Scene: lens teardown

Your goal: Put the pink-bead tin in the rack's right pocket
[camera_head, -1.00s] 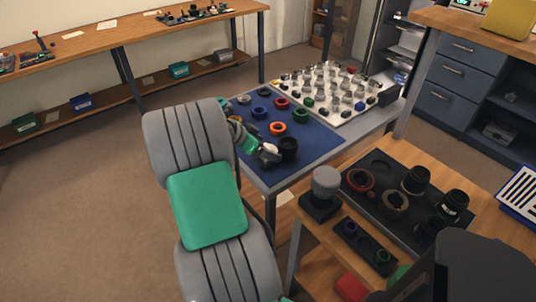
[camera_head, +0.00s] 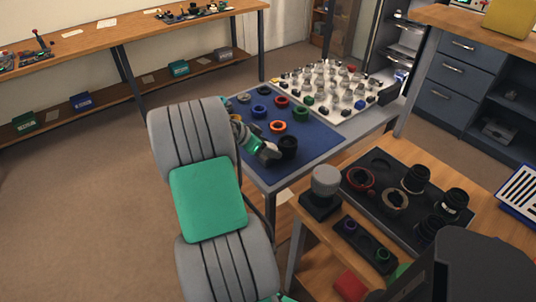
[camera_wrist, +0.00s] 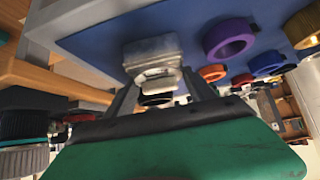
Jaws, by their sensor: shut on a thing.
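A small dark two-place holder (camera_head: 364,244) on the wooden bench carries a purple-ringed piece (camera_head: 350,226) at left and a green-ringed piece (camera_head: 383,255) at right. I cannot tell whether it is the rack.
Several coloured rings, among them an orange ring (camera_head: 277,127) and a green ring (camera_head: 301,114), lie on the mat. A white board (camera_head: 345,118) with many small parts is behind.

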